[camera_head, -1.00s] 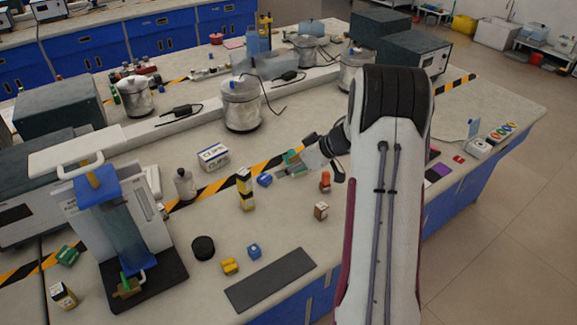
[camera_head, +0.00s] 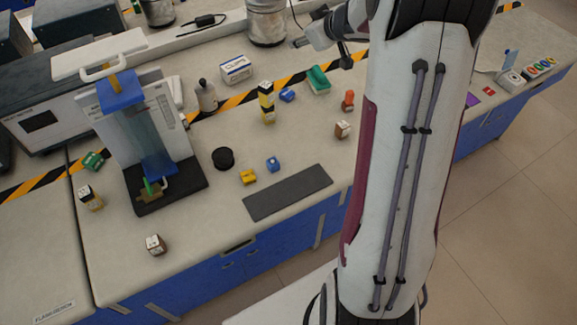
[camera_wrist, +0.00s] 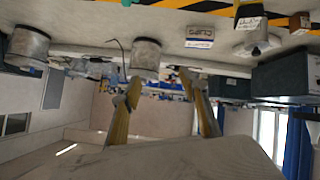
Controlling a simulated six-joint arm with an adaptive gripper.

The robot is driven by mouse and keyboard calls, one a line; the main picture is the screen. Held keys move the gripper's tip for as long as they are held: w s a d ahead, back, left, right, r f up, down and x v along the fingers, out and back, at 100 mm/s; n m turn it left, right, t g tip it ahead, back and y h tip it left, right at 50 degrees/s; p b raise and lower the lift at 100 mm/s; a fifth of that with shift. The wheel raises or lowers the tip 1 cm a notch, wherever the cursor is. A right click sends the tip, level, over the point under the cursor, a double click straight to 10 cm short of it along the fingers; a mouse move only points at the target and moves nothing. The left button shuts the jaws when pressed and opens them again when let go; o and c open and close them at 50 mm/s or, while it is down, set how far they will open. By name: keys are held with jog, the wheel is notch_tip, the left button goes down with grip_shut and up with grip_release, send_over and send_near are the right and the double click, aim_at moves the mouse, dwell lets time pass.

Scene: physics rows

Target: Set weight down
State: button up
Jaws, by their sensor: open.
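My gripper (camera_head: 302,42) is at the top of the head view, above the bench and partly cut by my arm. Its two fingers are apart with nothing between them in the wrist view (camera_wrist: 165,95). A green block (camera_head: 318,79) lies on the bench below and in front of it, clear of the fingers. An orange piece (camera_head: 348,100) and a brown-and-white block (camera_head: 342,129) stand nearer, beside my arm. A black round piece (camera_head: 223,158) lies left of centre. I cannot tell which of these is the weight.
A blue-framed stand (camera_head: 130,135) is on the left. A yellow-black post (camera_head: 266,103), a white box (camera_head: 236,70) and a grey bottle (camera_head: 206,96) stand mid-bench. Small blue (camera_head: 273,164) and yellow (camera_head: 248,177) blocks lie behind a dark mat (camera_head: 288,192).

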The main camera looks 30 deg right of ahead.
jog(key=s+a+r+m+h, duration=0.45)
jog(key=s+a+r, duration=0.25)
jog(key=s+r, duration=0.5)
jog(key=s+a+f+g+y, duration=0.2)
jog(key=s+a+f, duration=0.1)
jog(key=s+a, duration=0.7)
jog(key=s+a+f+n+g+y, duration=0.1)
jog(key=s+a+f+g+y, duration=0.2)
jog(key=s+a, duration=0.7)
jog(key=s, duration=0.6)
jog(key=shift+s+f, duration=0.2)
jog(key=shift+s, duration=0.2)
